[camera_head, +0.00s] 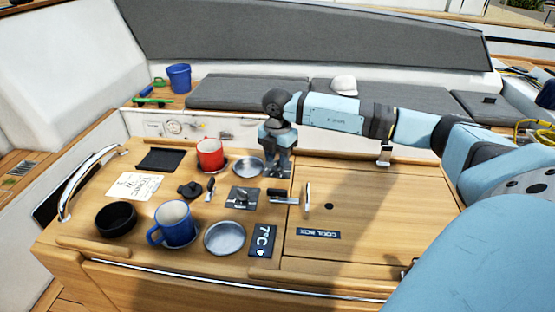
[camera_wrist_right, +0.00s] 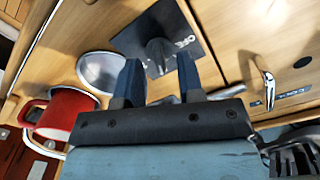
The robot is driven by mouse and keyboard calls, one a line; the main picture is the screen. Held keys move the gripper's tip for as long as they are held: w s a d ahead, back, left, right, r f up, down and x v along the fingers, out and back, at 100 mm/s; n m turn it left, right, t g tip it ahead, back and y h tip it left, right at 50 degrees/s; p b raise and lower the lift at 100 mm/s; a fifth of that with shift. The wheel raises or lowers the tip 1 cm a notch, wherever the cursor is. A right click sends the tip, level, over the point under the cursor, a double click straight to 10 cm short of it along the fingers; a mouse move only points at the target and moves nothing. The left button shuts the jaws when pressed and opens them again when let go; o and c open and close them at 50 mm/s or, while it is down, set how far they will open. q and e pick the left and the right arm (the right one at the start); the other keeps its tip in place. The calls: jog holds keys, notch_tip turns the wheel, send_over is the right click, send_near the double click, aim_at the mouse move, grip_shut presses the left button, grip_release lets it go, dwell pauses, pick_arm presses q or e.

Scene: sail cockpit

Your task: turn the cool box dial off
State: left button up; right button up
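My right gripper (camera_head: 279,170) points down at the back of the wooden counter, over a dark plate (camera_head: 288,174) partly hidden by it. In the right wrist view its two dark fingers (camera_wrist_right: 157,80) are apart, with a grey knob (camera_wrist_right: 157,52) on that plate seen between their tips. I cannot tell whether they touch it. The plate's lettering is only partly readable. Another dial (camera_head: 241,196) sits on a dark plate nearer the front, behind the display reading 7°C (camera_head: 262,240). The frames do not settle which dial is the cool box's. My left gripper is not in view.
A red mug (camera_head: 210,154) and a metal dish (camera_head: 248,167) stand left of the gripper. A blue mug (camera_head: 174,224), another dish (camera_head: 224,238) and a black bowl (camera_head: 116,219) are nearer the front. The lid labelled COOL BOX (camera_head: 318,234) and its upright latch (camera_head: 306,199) are right.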

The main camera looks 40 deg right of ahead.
jog(key=shift+f, duration=0.6)
grip_shut()
